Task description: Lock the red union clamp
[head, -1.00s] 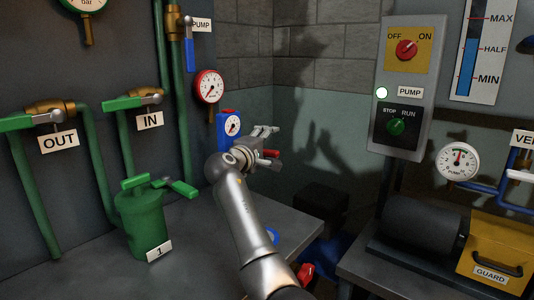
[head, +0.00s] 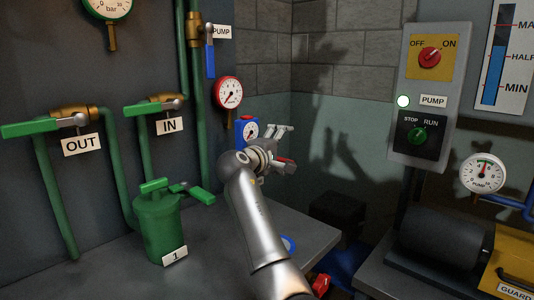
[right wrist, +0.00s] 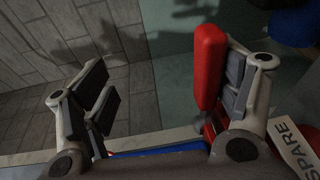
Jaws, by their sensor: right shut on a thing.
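My right gripper (head: 284,150) is beyond the near table's back edge, by the blue unit with a gauge (head: 247,130). The red clamp's handle (head: 284,163) shows between its fingers. In the right wrist view, the red handle (right wrist: 209,68) stands upright against the inner pad of the right-hand finger. The other finger is well apart from it on the left. The clamp's lower part and the union are mostly hidden behind the palm. My left gripper is not in view.
A green canister (head: 158,225) labelled 1 stands on the grey table at left. Green OUT and IN valves (head: 155,105) are on the wall behind. The pump control box (head: 423,90) and a black motor (head: 440,235) are at right. A SPARE label (right wrist: 298,150) shows beside the right-hand finger.

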